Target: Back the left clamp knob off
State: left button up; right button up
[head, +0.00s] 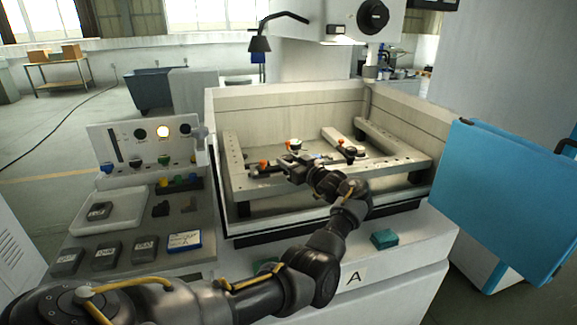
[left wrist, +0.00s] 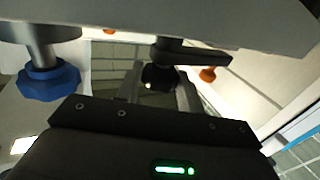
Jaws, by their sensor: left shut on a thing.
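My left gripper (head: 290,172) reaches into the machine's work tank, over the front rail of the work frame. In the left wrist view its two fingers (left wrist: 160,88) are shut on a dark, round knob (left wrist: 160,75), which sits under a dark clamp bar (left wrist: 190,53). An orange knob (left wrist: 208,74) shows beside it, apart from the fingers. In the head view an orange knob (head: 263,163) stands just left of the gripper. The gripper hides the held knob in the head view. My right gripper is not in view.
A blue knob (left wrist: 48,82) on a grey cylinder is close to the left of the gripper in the wrist view. The tank (head: 285,98) walls surround the frame (head: 235,165). A control panel (head: 140,143) and white tray (head: 125,205) stand left; a blue door (head: 505,195) stands right.

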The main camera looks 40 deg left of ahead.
pick_arm(q)
jog(key=shift+w+d, duration=0.1)
jog(key=o, duration=1)
jog(key=b+v, duration=0.2)
jog(key=v, duration=0.8)
jog(key=shift+d, duration=0.4)
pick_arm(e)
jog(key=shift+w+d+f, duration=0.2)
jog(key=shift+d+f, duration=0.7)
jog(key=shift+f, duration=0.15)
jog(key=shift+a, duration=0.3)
